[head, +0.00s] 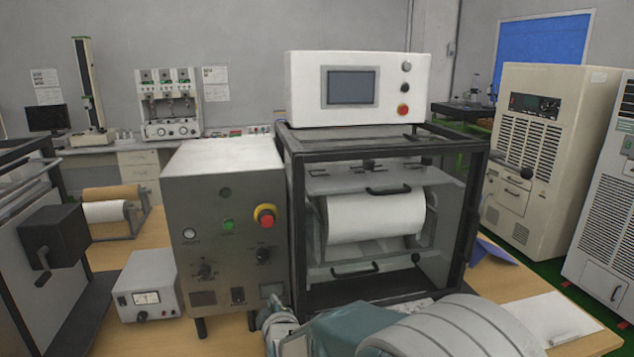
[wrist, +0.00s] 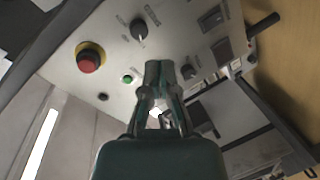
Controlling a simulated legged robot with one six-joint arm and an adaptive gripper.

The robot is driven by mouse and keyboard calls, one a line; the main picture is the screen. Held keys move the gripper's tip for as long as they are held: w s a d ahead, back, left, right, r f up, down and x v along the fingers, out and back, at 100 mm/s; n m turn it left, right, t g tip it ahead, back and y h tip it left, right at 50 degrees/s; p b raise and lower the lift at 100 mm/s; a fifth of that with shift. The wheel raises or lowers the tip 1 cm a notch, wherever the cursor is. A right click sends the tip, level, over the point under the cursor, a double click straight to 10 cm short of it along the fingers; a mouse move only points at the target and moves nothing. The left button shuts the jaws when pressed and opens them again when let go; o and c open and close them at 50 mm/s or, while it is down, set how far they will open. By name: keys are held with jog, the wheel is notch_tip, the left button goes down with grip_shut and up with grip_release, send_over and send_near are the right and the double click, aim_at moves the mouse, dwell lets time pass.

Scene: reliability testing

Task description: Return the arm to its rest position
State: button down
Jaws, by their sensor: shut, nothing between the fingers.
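My gripper (wrist: 159,68) shows in the wrist view with its two fingers together and nothing between them. It points toward the front panel of a grey control box, whose red stop button with a yellow ring (wrist: 88,60) and green button (wrist: 127,79) lie left of the fingers. A black knob (wrist: 188,72) appears just right of the fingertips; I cannot tell the gap to the panel. In the head view, part of my arm (head: 430,330) lies low across the bottom centre, in front of the machines. The fingers cannot be made out clearly there.
The control box (head: 215,215) stands left of a black-framed test chamber (head: 292,220) holding a white roll (head: 375,217). A small meter box (head: 147,287) sits on the wooden table at left. A paper sheet (head: 535,318) lies at the right, where the tabletop is mostly clear.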

jog(key=s+d+r+m+g, duration=0.2)
jog(key=s+d+r+m, duration=0.25)
jog(key=d, duration=0.25)
jog(key=s+d+r+m+g+h, duration=0.1)
jog(key=s+d+m+g+h, duration=0.1)
jog(key=s+d+m, duration=0.3)
jog(key=s+d+m+g+h, duration=0.2)
jog(key=s+d+m+g, duration=0.3)
jog(key=s+d, duration=0.8)
jog(key=s, duration=0.8)
jog(key=shift+r+m, duration=0.35)
